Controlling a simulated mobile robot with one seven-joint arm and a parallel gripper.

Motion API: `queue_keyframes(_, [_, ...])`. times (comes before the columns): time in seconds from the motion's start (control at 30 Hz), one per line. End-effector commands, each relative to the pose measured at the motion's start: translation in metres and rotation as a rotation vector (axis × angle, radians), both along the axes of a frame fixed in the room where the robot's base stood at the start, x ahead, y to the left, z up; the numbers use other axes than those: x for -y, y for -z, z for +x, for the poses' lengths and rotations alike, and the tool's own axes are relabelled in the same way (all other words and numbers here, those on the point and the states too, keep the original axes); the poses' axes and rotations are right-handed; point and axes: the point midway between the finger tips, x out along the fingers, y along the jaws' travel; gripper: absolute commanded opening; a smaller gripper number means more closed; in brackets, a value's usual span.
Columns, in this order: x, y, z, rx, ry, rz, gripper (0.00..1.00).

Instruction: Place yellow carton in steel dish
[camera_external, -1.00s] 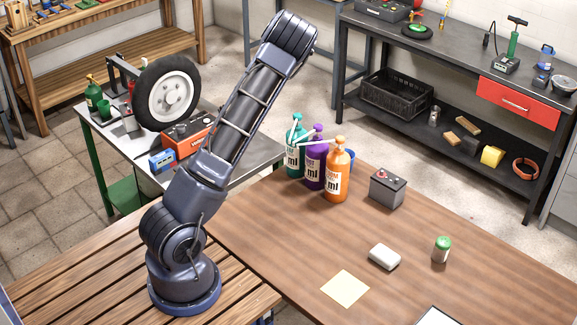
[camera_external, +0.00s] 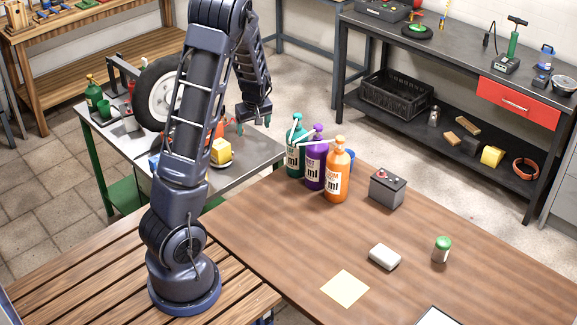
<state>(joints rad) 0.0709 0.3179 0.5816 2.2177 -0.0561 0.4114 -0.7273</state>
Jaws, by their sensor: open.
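A yellow carton (camera_external: 221,149) shows on the small metal table, just right of my arm. It appears to rest on or in a shallow pale dish (camera_external: 226,164), whose rim shows beneath it; this looks like the steel dish. My arm hides part of the area to their left. My gripper (camera_external: 254,125) hangs pointing down, above and to the right of the carton, apart from it. Its greenish fingertips are spread and nothing shows between them.
Teal, purple and orange bottles (camera_external: 336,175) stand at the wooden table's back left edge, near my gripper. A wheel (camera_external: 157,97) stands on the metal table (camera_external: 262,152), partly behind my arm. A metal bowl (camera_external: 563,84) and, lower, a yellow block (camera_external: 492,156) are at the far workbench.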

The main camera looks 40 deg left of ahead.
Motion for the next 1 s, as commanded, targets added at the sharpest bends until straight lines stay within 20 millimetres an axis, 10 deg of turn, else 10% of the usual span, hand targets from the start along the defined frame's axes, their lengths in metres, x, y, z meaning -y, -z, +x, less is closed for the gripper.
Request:
queue_keyframes(0.47, [0.110, -0.103, -0.046, 0.052, 0.375, -0.108, 0.78])
queue_keyframes(1.0, [0.210, -0.196, -0.146, 0.094, 0.832, -0.061, 0.78])
